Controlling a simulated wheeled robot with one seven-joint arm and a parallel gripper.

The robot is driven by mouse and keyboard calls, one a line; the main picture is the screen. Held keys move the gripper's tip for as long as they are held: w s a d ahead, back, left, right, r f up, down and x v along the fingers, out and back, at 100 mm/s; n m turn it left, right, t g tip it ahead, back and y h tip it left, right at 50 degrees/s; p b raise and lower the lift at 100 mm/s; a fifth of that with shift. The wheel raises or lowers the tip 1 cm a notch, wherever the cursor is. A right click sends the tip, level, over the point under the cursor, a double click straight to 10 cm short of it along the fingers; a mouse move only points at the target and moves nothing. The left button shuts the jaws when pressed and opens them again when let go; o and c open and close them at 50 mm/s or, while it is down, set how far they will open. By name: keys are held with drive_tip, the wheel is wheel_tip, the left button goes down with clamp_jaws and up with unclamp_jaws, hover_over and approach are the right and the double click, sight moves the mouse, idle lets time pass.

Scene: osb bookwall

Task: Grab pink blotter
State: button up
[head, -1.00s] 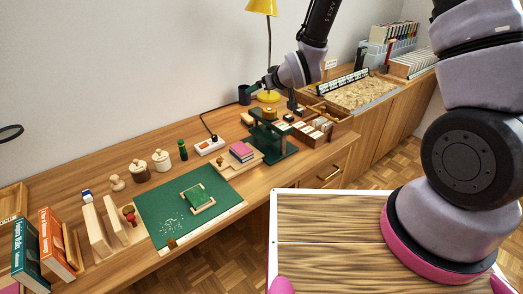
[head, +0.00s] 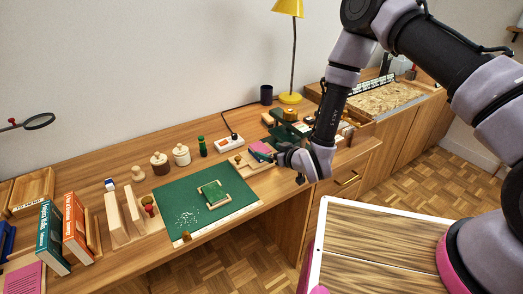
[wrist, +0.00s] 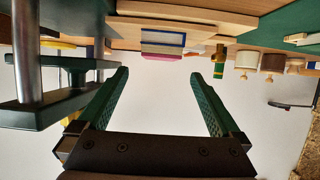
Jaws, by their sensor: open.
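A small stack with a pink top (head: 262,148), which I take for the pink blotter, lies on a light wooden board on the desk. The wrist view is upside down, and there the pink layer (wrist: 161,57) shows below white and blue layers. My gripper (wrist: 161,76) is open and empty, with two green fingers spread apart. The stack is ahead of the gap between them, not between the fingers. In the head view my gripper (head: 278,154) is just right of the stack and hides part of it.
A dark green press with metal posts (wrist: 32,62) stands close beside my gripper. The desk's front edge is close.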

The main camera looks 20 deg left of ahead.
sight(260, 148)
drive_tip(key=x, duration=0.5)
drive_tip(key=shift+w+a+f, duration=0.15)
drive_tip(key=shift+a+f, duration=0.1)
drive_tip(key=shift+f, duration=0.1)
drive_tip(key=c, duration=1.4)
drive_tip(key=shift+r, duration=0.1)
